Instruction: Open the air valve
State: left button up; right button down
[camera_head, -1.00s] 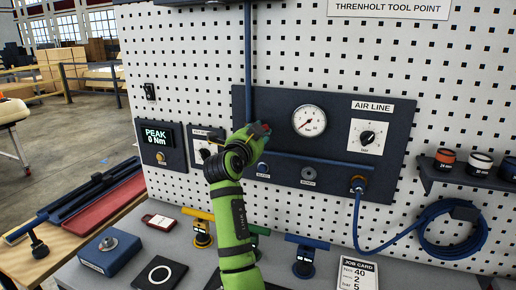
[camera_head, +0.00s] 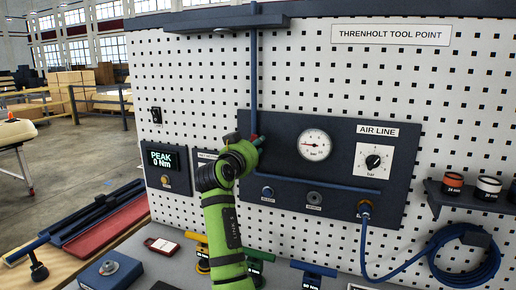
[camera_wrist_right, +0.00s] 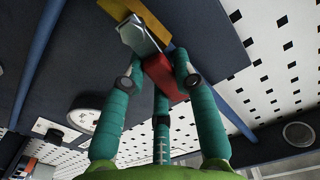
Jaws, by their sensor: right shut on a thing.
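The air valve shows in the right wrist view as a red handle (camera_wrist_right: 163,77) with a silver body (camera_wrist_right: 138,36) beside a brass-coloured part (camera_wrist_right: 150,20). My right gripper (camera_wrist_right: 158,82) has its teal fingers around the red handle, shut on it. In the head view, my right gripper (camera_head: 258,143) is at the blue vertical pipe on the dark panel (camera_head: 340,125), and it mostly hides the valve. The pressure gauge (camera_head: 314,145) is to its right; its needle points roughly left. My left gripper is not in view.
The AIR LINE dial (camera_head: 373,161) and a coiled blue hose (camera_head: 463,258) are at right. A PEAK display (camera_head: 162,158) reads 0 Nm. Below are T-handled tools, including a blue one (camera_head: 313,268), on the bench. Sockets (camera_head: 488,186) sit on a shelf at right.

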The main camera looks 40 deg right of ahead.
jog(key=shift+w+a+r+n, duration=0.15)
jog(key=shift+w+r+n, duration=0.15)
jog(key=shift+n, duration=0.7)
jog(key=c, duration=1)
grip_release()
jog(key=shift+c, duration=0.2)
jog(key=shift+o, duration=0.5)
jog(key=shift+w+f, duration=0.1)
jog(key=v, duration=1.2)
jog(key=shift+f, duration=0.1)
